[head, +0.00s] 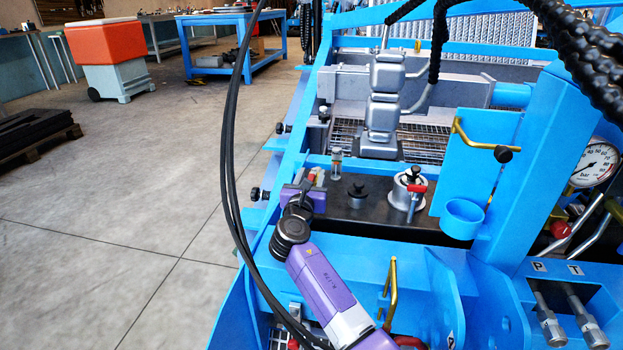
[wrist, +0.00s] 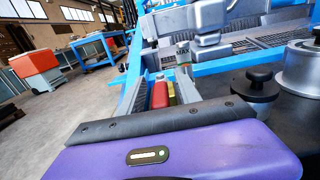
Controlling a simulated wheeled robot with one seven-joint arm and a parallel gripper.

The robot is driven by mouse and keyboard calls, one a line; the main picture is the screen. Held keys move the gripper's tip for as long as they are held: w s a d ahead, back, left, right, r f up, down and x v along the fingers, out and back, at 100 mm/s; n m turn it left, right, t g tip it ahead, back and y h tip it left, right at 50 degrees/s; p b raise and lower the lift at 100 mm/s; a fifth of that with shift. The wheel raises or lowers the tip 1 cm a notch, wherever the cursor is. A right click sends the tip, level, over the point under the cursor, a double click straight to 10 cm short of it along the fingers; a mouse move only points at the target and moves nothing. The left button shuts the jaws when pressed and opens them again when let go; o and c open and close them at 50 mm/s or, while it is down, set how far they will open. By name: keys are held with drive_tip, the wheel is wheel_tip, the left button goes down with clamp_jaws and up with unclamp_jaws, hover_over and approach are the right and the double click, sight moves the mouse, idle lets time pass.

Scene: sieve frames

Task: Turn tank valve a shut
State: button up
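My gripper (head: 314,180) is at the left end of the black tank top (head: 368,215). In the wrist view its two grey fingers (wrist: 164,84) stand apart. A small red handle (wrist: 160,95) with a brass part beside it shows between them; whether the fingers touch it I cannot tell. In the head view my gripper mostly hides this fitting. Another valve with a red lever (head: 416,189) stands beside a round silver cap (head: 402,192), right of my gripper. No label shows which is tank valve a.
A black knob (head: 357,190) stands on the tank top, close right of my gripper; it also shows in the wrist view (wrist: 258,84). A glass-like fitting (head: 336,163) stands just behind. Blue frame beams, a cup holder (head: 462,218) and a brass handle (head: 391,292) surround the area.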

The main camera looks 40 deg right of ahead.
drive_tip(key=shift+c, duration=0.2)
clamp_jaws()
idle(1.1)
